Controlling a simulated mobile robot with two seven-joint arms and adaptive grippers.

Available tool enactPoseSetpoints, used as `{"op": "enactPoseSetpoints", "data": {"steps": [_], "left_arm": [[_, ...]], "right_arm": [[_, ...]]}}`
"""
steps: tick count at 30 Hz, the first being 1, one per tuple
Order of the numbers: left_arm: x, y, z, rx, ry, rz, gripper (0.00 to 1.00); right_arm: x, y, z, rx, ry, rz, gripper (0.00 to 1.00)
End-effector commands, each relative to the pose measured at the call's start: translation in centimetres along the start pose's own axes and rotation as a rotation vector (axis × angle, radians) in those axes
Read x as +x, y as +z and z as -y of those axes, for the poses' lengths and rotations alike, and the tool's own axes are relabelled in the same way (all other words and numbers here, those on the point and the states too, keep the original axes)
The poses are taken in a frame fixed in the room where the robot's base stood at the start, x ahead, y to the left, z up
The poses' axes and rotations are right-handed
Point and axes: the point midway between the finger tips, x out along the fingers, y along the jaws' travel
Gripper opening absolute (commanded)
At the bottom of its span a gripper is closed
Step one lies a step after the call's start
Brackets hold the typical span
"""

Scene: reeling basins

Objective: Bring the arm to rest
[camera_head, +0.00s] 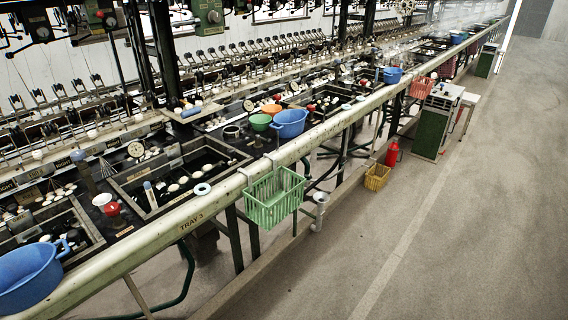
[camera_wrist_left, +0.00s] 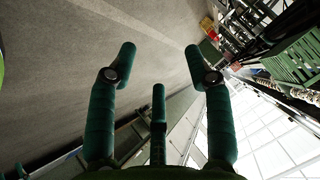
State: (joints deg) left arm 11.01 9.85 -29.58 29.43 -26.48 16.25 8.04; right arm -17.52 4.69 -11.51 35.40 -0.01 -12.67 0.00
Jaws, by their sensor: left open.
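My left gripper (camera_wrist_left: 159,58) shows in the left wrist view with its dark green fingers spread apart. Nothing is between the fingers, so it is open and empty. Bare grey floor (camera_wrist_left: 60,60) lies behind it at the upper left, and the machine row is tilted along the right side. The head view shows neither of my arms nor my grippers.
A long rail (camera_head: 222,190) runs diagonally beside the basins. A green basket (camera_head: 273,197) hangs from it. Blue basins (camera_head: 28,278) and a blue bowl (camera_head: 290,124) sit along it. A red bottle (camera_head: 392,153) and yellow basket (camera_head: 377,178) are beyond. The right floor is clear.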

Motion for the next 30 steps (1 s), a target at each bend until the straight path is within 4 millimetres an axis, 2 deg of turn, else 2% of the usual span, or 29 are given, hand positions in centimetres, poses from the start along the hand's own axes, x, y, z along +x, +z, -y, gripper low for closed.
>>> {"op": "enactPoseSetpoints", "data": {"steps": [1,6,10,12,15,18,30], "left_arm": [[-1.3,3.2,-2.9,-0.091,0.0,0.085,0.51],[-6.4,12.1,-11.0,-0.345,0.007,0.357,0.51],[-11.2,17.1,-17.1,-0.503,0.032,0.543,0.51],[-13.6,19.0,-19.8,-0.57,0.047,0.624,0.51],[-16.2,20.7,-22.6,-0.642,0.064,0.709,0.51],[-17.4,21.3,-23.9,-0.672,0.073,0.746,0.51],[-17.4,21.3,-23.9,-0.672,0.073,0.746,0.51]], "right_arm": [[0.0,-0.1,0.0,0.0,0.0,-0.002,0.55],[0.0,-0.5,-0.1,0.001,0.001,-0.007,0.55],[0.0,-0.7,-0.1,0.001,0.002,-0.011,0.55],[0.0,-0.8,-0.1,0.002,0.002,-0.012,0.55],[0.0,-0.8,-0.1,0.002,0.002,-0.012,0.55],[0.0,-0.8,-0.1,0.002,0.002,-0.012,0.55],[0.0,-0.8,-0.1,0.002,0.002,-0.012,0.55]]}}
